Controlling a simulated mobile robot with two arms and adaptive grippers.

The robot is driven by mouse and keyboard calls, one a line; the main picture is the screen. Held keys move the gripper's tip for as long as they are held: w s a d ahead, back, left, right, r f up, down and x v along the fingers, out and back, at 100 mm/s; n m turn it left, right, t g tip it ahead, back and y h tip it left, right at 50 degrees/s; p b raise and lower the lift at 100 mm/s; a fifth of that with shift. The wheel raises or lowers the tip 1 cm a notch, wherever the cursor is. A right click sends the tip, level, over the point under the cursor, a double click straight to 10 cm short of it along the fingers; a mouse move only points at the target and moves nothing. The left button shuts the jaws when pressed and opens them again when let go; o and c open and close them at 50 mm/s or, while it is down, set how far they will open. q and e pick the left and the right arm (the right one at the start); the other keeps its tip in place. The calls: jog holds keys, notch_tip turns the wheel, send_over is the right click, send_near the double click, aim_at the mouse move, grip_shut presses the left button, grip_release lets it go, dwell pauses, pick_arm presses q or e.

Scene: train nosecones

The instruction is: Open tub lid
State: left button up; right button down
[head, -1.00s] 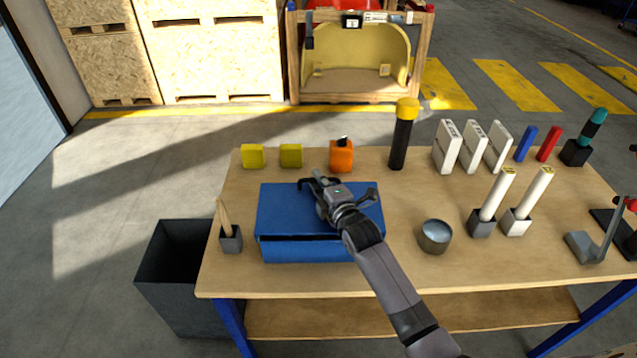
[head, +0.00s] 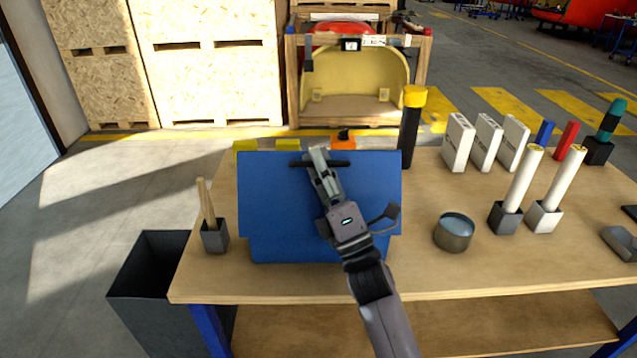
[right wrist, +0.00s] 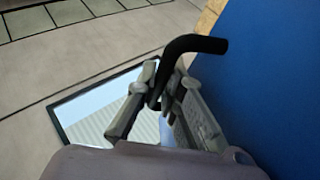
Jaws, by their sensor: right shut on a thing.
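The blue tub lid (head: 275,200) stands tilted up steeply, its broad face towards me in the head view. The front of the blue tub (head: 290,253) shows below it; the tub's inside is hidden behind the lid. My right gripper (head: 318,158) is shut on the black lid handle (head: 340,164) near the lid's raised edge. In the right wrist view, the gripper fingers (right wrist: 155,100) close around the black handle (right wrist: 195,43), with the blue lid (right wrist: 275,75) filling the right side. My left gripper is not in view.
A grey holder with brushes (head: 214,235) stands left of the tub, and a round metal tin (head: 454,232) to its right. A black bottle with yellow cap (head: 409,135) stands behind on the right. The lid partly hides yellow and orange items at the back.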

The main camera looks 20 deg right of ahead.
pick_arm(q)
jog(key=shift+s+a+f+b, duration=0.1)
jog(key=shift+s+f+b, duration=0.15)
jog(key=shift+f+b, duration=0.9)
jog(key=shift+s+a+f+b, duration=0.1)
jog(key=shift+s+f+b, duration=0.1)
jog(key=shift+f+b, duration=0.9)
pick_arm(e)
jog(key=s+a+f+y, duration=0.1)
jog(key=s+a, duration=0.1)
jog(key=s, duration=0.6)
jog(key=shift+s+a+f+n+p, duration=0.2)
jog(key=shift+f+n+p, duration=0.15)
jog(key=shift+f+n, duration=0.05)
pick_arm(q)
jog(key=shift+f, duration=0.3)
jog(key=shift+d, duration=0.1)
pick_arm(e)
jog(key=c, duration=2)
grip_release()
jog(key=shift+o, duration=0.2)
jog(key=v, duration=1.2)
jog(key=shift+f, duration=0.2)
